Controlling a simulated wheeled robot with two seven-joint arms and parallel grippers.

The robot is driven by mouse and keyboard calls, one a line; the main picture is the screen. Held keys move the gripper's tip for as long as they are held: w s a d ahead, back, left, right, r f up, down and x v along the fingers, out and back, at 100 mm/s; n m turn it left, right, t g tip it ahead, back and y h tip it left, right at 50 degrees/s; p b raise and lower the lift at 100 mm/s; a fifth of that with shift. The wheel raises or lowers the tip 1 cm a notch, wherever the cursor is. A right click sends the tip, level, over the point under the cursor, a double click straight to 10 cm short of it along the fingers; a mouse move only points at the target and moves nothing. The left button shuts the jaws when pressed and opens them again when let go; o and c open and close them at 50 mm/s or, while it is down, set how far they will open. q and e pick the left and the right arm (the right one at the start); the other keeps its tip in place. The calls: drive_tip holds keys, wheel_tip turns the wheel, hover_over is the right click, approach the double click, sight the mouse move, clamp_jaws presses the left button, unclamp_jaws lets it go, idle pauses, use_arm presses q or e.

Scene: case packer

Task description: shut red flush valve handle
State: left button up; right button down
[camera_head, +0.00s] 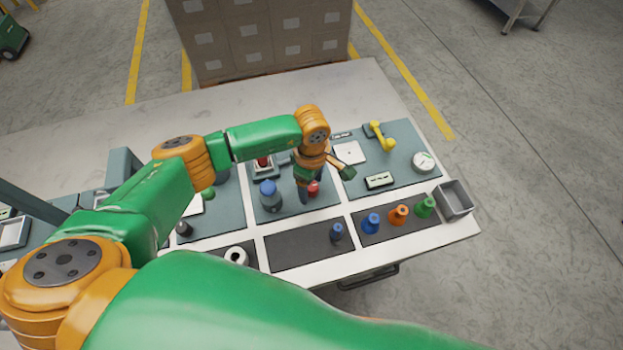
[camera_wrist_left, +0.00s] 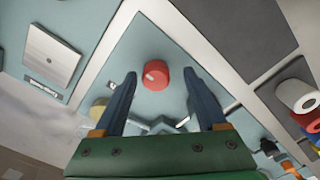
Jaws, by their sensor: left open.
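A round red knob (camera_head: 314,189) with a small white mark sits on the middle grey-green panel (camera_head: 290,208). I cannot tell from its shape which way it is turned. My left gripper (camera_head: 307,190) points down over this panel and partly hides the knob in the head view. In the left wrist view the red knob (camera_wrist_left: 156,74) shows between the two dark blue fingertips of the open left gripper (camera_wrist_left: 160,75). The fingers are spread on both sides of it; contact cannot be made out. My right gripper is not in view.
A blue-topped container (camera_head: 268,194) stands left of the knob, with another red part (camera_head: 263,161) behind it. A yellow handle (camera_head: 383,135) and a gauge (camera_head: 423,161) are on the right panel. Several coloured cones, including an orange one (camera_head: 398,214), stand in front.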

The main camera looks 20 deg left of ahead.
use_arm(q)
drive_tip(key=shift+w+a+f, duration=0.1)
drive_tip(key=shift+w+f, duration=0.3)
drive_tip(key=shift+c, duration=0.2)
drive_tip(key=shift+s, duration=0.1)
clamp_jaws()
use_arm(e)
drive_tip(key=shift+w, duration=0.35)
